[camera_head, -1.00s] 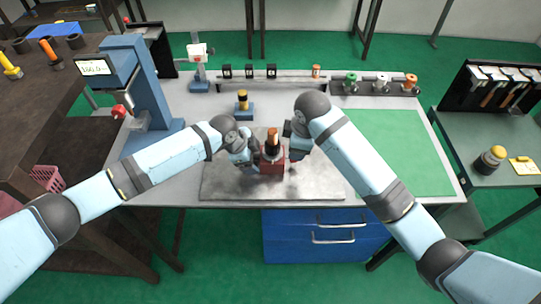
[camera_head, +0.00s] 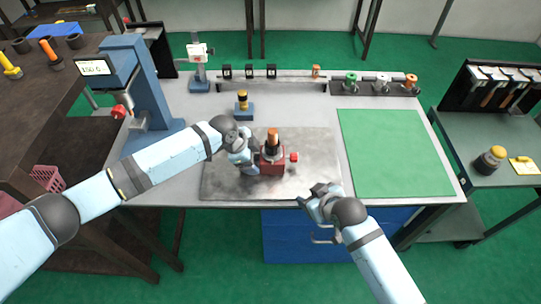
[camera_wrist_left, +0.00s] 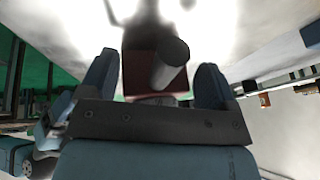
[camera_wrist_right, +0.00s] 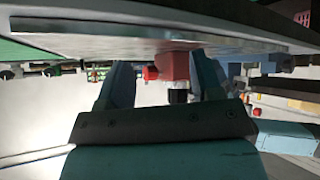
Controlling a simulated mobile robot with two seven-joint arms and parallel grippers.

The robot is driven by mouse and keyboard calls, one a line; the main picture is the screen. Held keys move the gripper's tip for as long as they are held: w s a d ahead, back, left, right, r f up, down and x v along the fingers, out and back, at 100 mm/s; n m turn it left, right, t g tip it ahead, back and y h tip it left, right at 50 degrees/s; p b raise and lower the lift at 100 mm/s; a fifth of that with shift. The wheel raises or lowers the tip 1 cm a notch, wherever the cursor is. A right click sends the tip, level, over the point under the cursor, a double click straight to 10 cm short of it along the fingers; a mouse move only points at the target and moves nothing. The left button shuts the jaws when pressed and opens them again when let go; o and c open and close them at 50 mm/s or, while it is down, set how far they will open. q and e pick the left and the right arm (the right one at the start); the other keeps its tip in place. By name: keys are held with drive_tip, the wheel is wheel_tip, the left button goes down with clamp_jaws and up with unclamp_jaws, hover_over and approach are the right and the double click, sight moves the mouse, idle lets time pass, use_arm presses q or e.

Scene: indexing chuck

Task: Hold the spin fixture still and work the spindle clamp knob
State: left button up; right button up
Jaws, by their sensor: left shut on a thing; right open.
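The spin fixture stands upright on the grey metal plate (camera_head: 225,180). It has a red base (camera_head: 271,168) and a dark, copper-topped cylinder (camera_head: 272,140) on top. A red knob (camera_head: 293,157), which I take for the spindle clamp knob, sticks out on its right side. My left gripper (camera_head: 257,163) is shut on the fixture from the left; in the left wrist view the red body (camera_wrist_left: 140,75) sits between the fingers. My right gripper (camera_head: 312,197) is open and empty, apart from the fixture, near the table's front edge. The knob also shows in the right wrist view (camera_wrist_right: 150,73).
A blue press with a display (camera_head: 95,68) stands at the left of the table. A small blue stand (camera_head: 243,108) is behind the fixture. A green mat (camera_head: 395,155) lies to the right. A rack with coloured knobs (camera_head: 375,88) is at the back right.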

drive_tip(key=s+d+f+m+t, duration=0.1)
drive_tip(key=s+d, duration=0.3)
drive_tip(key=s, duration=0.4)
drive_tip(key=s+d+f+m+t+h, duration=0.1)
drive_tip(key=s+d+f+m, duration=0.2)
drive_tip(key=s, duration=0.5)
drive_tip(key=shift+d+f+t, duration=0.4)
drive_tip(key=shift+d+f, duration=0.15)
drive_tip(key=shift+f, duration=0.1)
drive_tip(key=n+g+y, duration=0.2)
drive_tip(key=n+g, duration=0.5)
drive_tip(key=n, duration=0.2)
approach(296, 155)
drive_tip(key=s+f, duration=0.2)
drive_tip(key=s+a+f, duration=0.1)
drive_tip(key=s+f, duration=0.1)
drive_tip(key=s, duration=0.1)
drive_tip(key=shift+s+f, duration=0.15)
drive_tip(key=shift+s, duration=0.1)
drive_tip(key=w+r+n+g, duration=0.4)
drive_tip(key=w+r+n, duration=0.25)
drive_tip(key=w, duration=0.25)
drive_tip(key=shift+m+h, duration=0.45)
drive_tip(key=shift+h, duration=0.05)
drive_tip(key=shift+d+x, duration=0.15)
drive_tip(key=shift+x, duration=2.65)
drive_tip(key=shift+d+x, duration=0.2)
drive_tip(key=shift+x, duration=2.65)
drive_tip(key=shift+f, duration=0.15)
